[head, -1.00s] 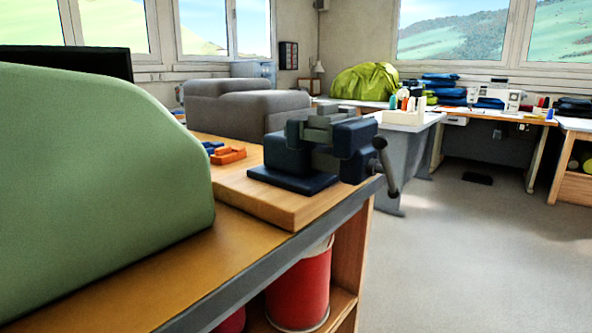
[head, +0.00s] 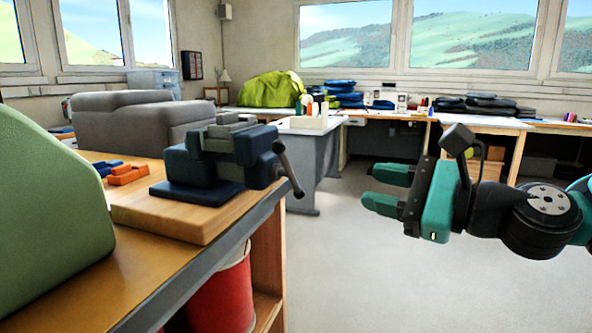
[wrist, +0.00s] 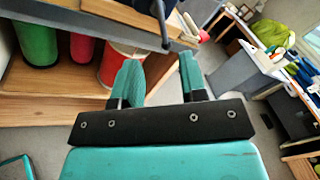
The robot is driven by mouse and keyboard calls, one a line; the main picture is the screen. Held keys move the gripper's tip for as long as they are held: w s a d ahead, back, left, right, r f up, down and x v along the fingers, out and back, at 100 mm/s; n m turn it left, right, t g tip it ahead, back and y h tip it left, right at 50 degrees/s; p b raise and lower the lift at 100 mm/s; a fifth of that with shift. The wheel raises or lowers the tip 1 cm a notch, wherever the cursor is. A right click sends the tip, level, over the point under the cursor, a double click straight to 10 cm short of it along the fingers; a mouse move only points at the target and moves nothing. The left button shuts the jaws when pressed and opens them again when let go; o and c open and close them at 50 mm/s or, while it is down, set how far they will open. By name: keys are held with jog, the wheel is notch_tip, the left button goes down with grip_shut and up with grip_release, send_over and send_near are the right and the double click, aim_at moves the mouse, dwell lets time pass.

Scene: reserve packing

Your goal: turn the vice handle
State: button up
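The dark blue vice (head: 205,165) stands on a wooden board at the bench corner in the head view. Its grey bar handle (head: 288,168) hangs tilted on the vice's right side, past the bench edge. In the wrist view the dark handle (wrist: 164,25) shows at the top, in front of the bench edge. My gripper (head: 384,188) is at the right of the head view, its teal fingers pointing left toward the vice. It is open and empty, with a clear gap between it and the handle. The fingers also show apart in the wrist view (wrist: 160,78).
The wooden bench (head: 160,275) has a grey front edge. A green rounded form (head: 50,220) fills the left foreground. Red containers (head: 222,295) stand on the shelf below. The floor (head: 350,280) right of the bench is clear.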

aim_at(292, 170)
jog(key=p+x, duration=0.1)
jog(key=x, duration=1.3)
jog(key=shift+a+p, duration=0.2)
jog(key=shift+p, duration=0.1)
jog(key=shift+c, duration=0.2)
grip_shut()
